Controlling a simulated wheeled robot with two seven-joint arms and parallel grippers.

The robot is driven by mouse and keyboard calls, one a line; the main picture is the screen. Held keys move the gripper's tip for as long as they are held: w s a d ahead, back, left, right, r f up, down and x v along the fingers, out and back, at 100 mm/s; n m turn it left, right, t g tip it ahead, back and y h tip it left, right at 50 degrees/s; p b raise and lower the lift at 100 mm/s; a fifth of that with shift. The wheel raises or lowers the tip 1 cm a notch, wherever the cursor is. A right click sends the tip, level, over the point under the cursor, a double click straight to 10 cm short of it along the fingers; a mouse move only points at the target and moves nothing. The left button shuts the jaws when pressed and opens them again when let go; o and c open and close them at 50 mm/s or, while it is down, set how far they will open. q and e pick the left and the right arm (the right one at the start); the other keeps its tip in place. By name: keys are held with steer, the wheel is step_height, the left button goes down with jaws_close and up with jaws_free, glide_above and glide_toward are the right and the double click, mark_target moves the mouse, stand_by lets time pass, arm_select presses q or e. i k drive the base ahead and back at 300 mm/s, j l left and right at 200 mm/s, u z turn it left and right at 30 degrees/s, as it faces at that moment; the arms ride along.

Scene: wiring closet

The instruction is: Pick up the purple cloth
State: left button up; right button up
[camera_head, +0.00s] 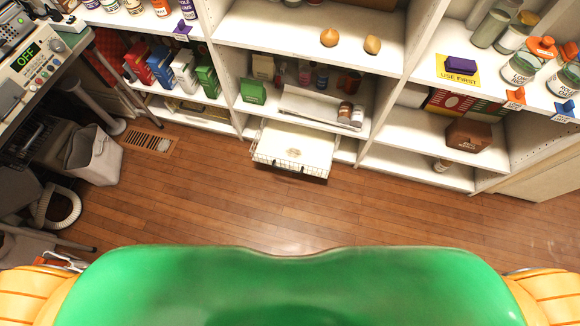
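A small folded purple item (460,65), which looks like the purple cloth, lies on a yellow "USE FIRST" mat (470,82) on the upper right shelf. A smaller purple piece (182,28) sits at the front edge of the upper left shelf. It looks like a label clip, but it is too small to tell for sure. Neither of my grippers is in view. Only my green body and orange shoulder parts show along the bottom.
White shelves (300,50) span the back, holding jars, boxes and bottles. Jars (518,68) stand right of the mat. A wire basket (290,165) juts out low in the middle. A bin (95,155) and a bench with an instrument (35,60) are left. The wooden floor (330,215) is clear.

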mark_target(453, 64)
steer(key=z, duration=1.25)
steer(key=i+l+u, duration=0.35)
steer(key=l, duration=0.25)
steer(key=i+l+u, duration=0.15)
steer(key=i+l, duration=0.15)
steer(key=i+l+u, duration=0.2)
steer(key=l, duration=0.25)
steer(key=i+l+u, duration=0.15)
steer(key=l, duration=0.25)
steer(key=i+l+u, duration=0.2)
steer(key=l, duration=0.2)
steer(key=l+u, duration=0.15)
steer(key=l, duration=0.25)
steer(key=l+u, duration=0.15)
steer(key=l, duration=0.3)
steer(key=i, duration=0.05)
